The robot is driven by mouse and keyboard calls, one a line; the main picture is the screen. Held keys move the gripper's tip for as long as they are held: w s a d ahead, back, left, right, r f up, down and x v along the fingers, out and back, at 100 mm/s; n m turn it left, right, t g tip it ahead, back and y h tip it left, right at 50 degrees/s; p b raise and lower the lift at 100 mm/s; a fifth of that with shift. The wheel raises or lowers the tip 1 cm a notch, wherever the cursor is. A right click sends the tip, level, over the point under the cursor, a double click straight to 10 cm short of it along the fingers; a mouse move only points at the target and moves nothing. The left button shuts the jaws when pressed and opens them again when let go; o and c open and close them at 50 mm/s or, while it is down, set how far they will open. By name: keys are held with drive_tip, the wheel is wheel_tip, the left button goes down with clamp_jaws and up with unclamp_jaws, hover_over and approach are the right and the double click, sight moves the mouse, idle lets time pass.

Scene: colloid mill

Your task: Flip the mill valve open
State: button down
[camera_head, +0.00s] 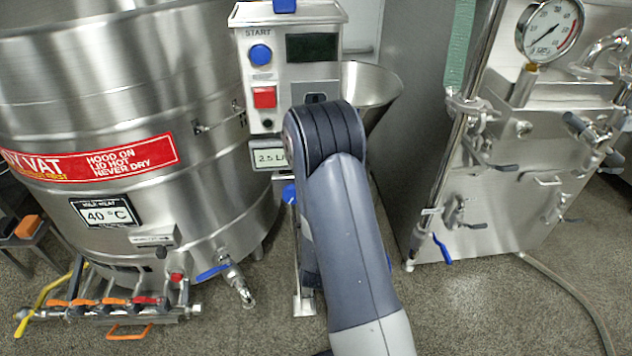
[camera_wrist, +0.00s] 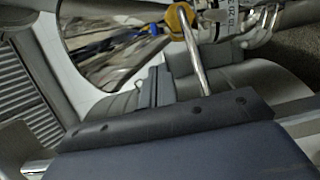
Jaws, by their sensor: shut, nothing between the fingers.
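The mill stands at the centre of the head view as a steel control box (camera_head: 262,75) with a blue start button, a red button and a dark display. A steel hopper (camera_head: 372,88) sits behind it. A blue piece (camera_head: 289,193) shows low on the mill beside my arm; I cannot tell whether it is the valve handle. My arm covers most of the mill's lower part and hides my gripper there. In the wrist view my gripper (camera_wrist: 155,86) is shut and empty. A steel rod with a yellow end (camera_wrist: 180,18) shows close beyond it; its contact is unclear.
A large steel vat (camera_head: 150,215) stands at the left, with a blue-handled tap (camera_head: 214,271) and a rack of colored valves (camera_head: 110,302). A steel machine (camera_head: 515,190) with a pressure gauge (camera_head: 549,28) stands at the right. Bare floor (camera_head: 470,310) lies in front.

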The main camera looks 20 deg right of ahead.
drive_tip(key=b+x, duration=0.2)
drive_tip(key=x, duration=0.8)
drive_tip(key=shift+s+d+b, duration=0.3)
drive_tip(key=shift+d+b, duration=0.05)
drive_tip(key=shift+d, duration=0.15)
drive_tip(key=shift+s+d+b, duration=0.3)
drive_tip(key=shift+d+b, duration=0.05)
drive_tip(key=shift+d, duration=0.15)
